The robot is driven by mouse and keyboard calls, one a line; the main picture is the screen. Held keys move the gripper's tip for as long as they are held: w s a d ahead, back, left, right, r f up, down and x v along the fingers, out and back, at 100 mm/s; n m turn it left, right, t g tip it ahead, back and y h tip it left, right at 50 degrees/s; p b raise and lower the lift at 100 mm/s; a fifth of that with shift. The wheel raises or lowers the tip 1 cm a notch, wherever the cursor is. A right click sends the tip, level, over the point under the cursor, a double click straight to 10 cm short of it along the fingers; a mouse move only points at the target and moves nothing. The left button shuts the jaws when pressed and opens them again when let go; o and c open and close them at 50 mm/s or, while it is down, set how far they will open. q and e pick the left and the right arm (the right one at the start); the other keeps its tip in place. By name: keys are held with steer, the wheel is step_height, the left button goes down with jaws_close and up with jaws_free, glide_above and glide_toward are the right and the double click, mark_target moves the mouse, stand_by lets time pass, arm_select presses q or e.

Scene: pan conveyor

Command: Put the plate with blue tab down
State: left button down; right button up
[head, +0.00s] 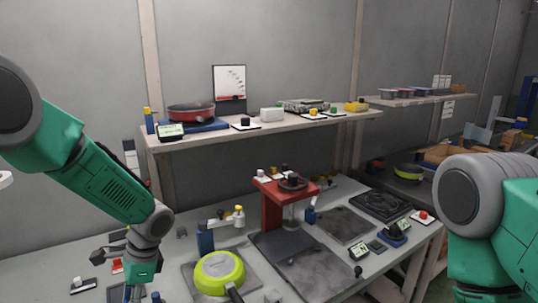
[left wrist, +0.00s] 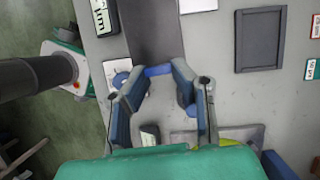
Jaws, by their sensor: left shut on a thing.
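My left gripper (left wrist: 158,72) has its two fingers closed around the blue tab at the near end of a dark grey plate (left wrist: 155,35) in the left wrist view. The plate reaches away from the fingertips to the top edge of that view, where it is cut off. I cannot tell whether it touches the table below. In the head view my left arm comes down at the lower left, and its fingers and the plate are mostly cut off or hidden. My right arm shows at the right edge of the head view, but its gripper is out of frame.
A lime green pan (head: 220,272) stands on the table just right of my left arm. A red press (head: 285,200) is behind it. A dark framed rectangle (left wrist: 260,40) lies right of the plate. A shelf (head: 290,124) with a red pan (head: 191,112) runs above the table.

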arm_select(q)
steer(key=s+d+f+n+g+h+b, duration=0.1)
steer(key=s+d+f+n+b, duration=0.2)
steer(key=d+n, duration=0.1)
steer(key=shift+s+f, duration=0.3)
steer(key=shift+f, duration=0.05)
steer(key=s+d+f+n+b, duration=0.1)
steer(key=s+n, duration=0.1)
steer(key=s+d+f+n+h+b, duration=0.1)
steer(key=s+n+b, duration=0.1)
steer(key=s+d+f+n+g+h+b, duration=0.1)
steer(key=s+n+b, duration=0.1)
steer(key=s, duration=0.1)
steer(key=shift+s+d+n, duration=0.1)
steer(key=shift+d+n, duration=0.2)
steer(key=shift+s+f+h, duration=0.1)
steer(key=shift+s+h, duration=0.05)
steer(key=shift+h, duration=0.15)
steer(key=shift+s+a, duration=0.1)
steer(key=shift+a, duration=0.05)
